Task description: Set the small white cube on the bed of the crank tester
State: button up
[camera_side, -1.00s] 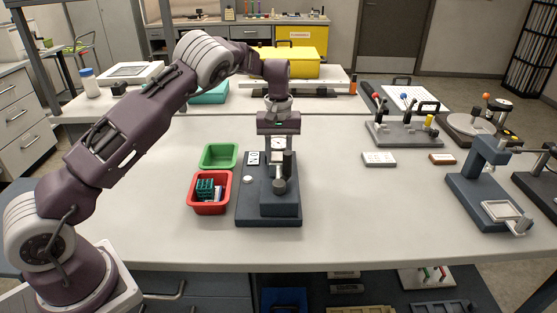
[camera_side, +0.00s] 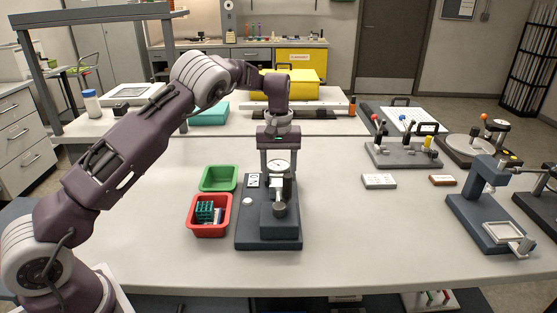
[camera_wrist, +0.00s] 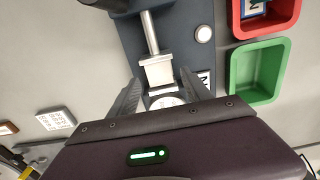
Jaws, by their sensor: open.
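The crank tester (camera_side: 245,237) has a dark blue-grey base, a dial gauge (camera_side: 278,164) and a dark upright cylinder. In the wrist view a silver rod (camera_wrist: 150,35) runs to a small white block (camera_wrist: 158,73), which looks like the white cube. It also shows below the dial in the side view (camera_side: 277,184). My gripper (camera_wrist: 162,80) is open, with one finger on each side of the block and gaps between. Whether the block rests fully on the bed is hard to tell. The dial is partly hidden by my gripper in the wrist view.
A red bin (camera_side: 192,222) with teal lattice pieces and other items and an empty green bin (camera_side: 204,179) stand left of the tester. A white block (camera_side: 379,181), a brown block (camera_side: 442,180) and a blue press (camera_side: 485,190) are to the right. The table between is clear.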

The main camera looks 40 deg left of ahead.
aim_at(278, 181)
notch_tip(278, 181, up, 9)
jog(key=s+d+r+m+t+h, duration=0.1)
jog(key=s+d+r+m+t, duration=0.15)
jog(key=s+r, duration=0.6)
jog(key=s+d+r+m+t, duration=0.1)
jog(key=s+d+r, duration=0.4)
jog(key=s, duration=0.6)
jog(key=s+d+f+m+t, duration=0.1)
jog(key=s+f+m, duration=0.1)
jog(key=s, duration=0.7)
jog(key=s+d+f+m+t+y, duration=0.1)
jog(key=s+f+m, duration=0.2)
jog(key=s, duration=0.6)
jog(key=shift+s+d, duration=0.2)
jog(key=shift+d, duration=0.1)
jog(key=shift+m, duration=0.25)
jog(key=shift+c, duration=0.5)
